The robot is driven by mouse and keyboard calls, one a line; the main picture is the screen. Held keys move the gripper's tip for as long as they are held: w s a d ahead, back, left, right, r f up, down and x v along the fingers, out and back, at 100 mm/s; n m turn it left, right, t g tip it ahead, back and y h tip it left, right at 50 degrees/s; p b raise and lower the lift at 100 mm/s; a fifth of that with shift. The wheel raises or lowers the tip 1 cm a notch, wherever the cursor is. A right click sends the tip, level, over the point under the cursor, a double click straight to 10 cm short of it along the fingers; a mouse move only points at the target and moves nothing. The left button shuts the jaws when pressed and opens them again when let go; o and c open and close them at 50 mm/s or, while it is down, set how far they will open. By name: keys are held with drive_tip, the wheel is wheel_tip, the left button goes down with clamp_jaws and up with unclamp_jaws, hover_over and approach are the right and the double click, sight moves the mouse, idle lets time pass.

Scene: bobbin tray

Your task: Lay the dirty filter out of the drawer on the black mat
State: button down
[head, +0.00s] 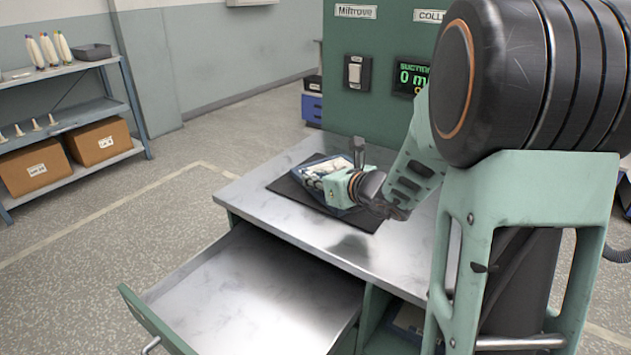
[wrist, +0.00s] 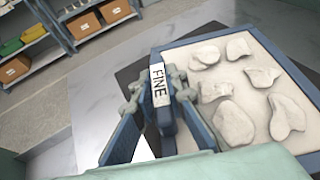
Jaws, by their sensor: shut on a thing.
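The dirty filter (wrist: 262,100) is a blue-framed tray with a pale pad covered in grey-white clumps. My gripper (wrist: 160,100) is shut on its blue handle, which bears a label reading FINE. The filter (head: 313,172) also shows in the head view, partly hidden behind my gripper. It is over the black mat (head: 292,190) on the metal worktop. I cannot tell whether its underside touches the mat. The drawer (head: 255,300) below the worktop is pulled open and its visible floor is bare.
A green cabinet with a switch (head: 354,73) and a suction display (head: 408,77) stands behind the worktop (head: 265,222). A shelf with cardboard boxes (head: 97,141) is at the far left. The open drawer's front (head: 150,320) juts out at the lower left.

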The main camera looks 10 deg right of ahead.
drive_tip(key=c, duration=1.9)
unclamp_jaws()
drive_tip(key=shift+f, duration=0.1)
drive_tip(key=shift+c, duration=0.2)
drive_tip(key=shift+r, duration=0.2)
drive_tip(key=p+v, duration=0.2)
drive_tip(key=v, duration=0.8)
drive_tip(key=shift+s+d+r, duration=0.35)
drive_tip(key=shift+s+d, duration=0.05)
drive_tip(key=shift+s, duration=0.45)
